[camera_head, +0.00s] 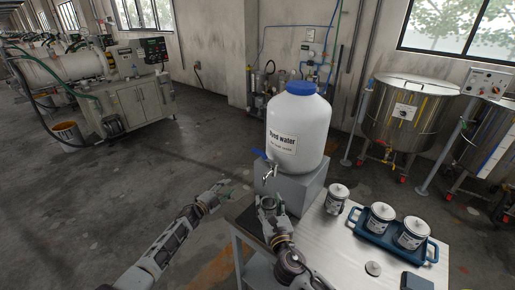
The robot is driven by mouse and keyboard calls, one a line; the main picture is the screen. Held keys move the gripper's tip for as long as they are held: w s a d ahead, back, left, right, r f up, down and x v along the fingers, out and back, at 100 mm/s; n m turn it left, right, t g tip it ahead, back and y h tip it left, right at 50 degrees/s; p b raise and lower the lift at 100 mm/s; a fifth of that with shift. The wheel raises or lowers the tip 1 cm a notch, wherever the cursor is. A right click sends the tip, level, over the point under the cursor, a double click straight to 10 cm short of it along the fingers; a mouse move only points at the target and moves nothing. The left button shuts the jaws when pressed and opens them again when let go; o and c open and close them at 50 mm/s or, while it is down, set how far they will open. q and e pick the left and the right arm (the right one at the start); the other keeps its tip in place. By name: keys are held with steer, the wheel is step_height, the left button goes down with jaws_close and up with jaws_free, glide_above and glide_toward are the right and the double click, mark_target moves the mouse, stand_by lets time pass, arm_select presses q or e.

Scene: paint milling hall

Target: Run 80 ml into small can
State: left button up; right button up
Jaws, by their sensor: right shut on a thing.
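A large white water jug (299,125) with a blue lid and a "Dyed water" label stands on a grey block (300,188). Its metal tap (269,171) with a blue lever (258,153) points to the lower left. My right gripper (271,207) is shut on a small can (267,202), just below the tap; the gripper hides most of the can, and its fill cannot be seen. My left gripper (222,193) is empty, its fingers apart, left of the tap. No water stream shows.
A lidded can (337,199) stands on the pale table (335,245). A blue tray (374,240) holds two more lidded cans (381,216). A loose round lid (373,268) lies in front, beside a dark flat object (417,282). Steel tanks (408,115) stand behind.

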arm_select(q)
steer(key=w+d+r+m+g+h, duration=0.1)
steer(key=d+r+m+h, duration=0.15)
steer(key=r, duration=0.35)
steer(key=w+d+r+m+h, duration=0.1)
steer(key=w+d+r+m, duration=0.15)
steer(key=r, duration=0.35)
step_height(320, 180, up, 28)
steer(key=m+g, duration=1.2)
steer(key=m, duration=1.1)
glide_above(258, 150)
steer(key=w, duration=0.1)
steer(key=shift+w+d+r, duration=0.1)
steer(key=shift+w+d, duration=0.05)
steer(key=shift+d, duration=0.05)
steer(key=s+m+y, duration=0.1)
steer(key=m+y, duration=0.3)
steer(key=s+a+f+m+y, duration=0.1)
steer(key=m+y, duration=0.3)
steer(key=m, duration=0.1)
steer(key=s+a+f+m+y, duration=0.1)
steer(key=m+y, duration=0.3)
steer(key=m, duration=0.1)
steer(key=shift+s+f, duration=0.15)
steer(key=shift+f, duration=0.05)
steer(key=shift+f, duration=0.15)
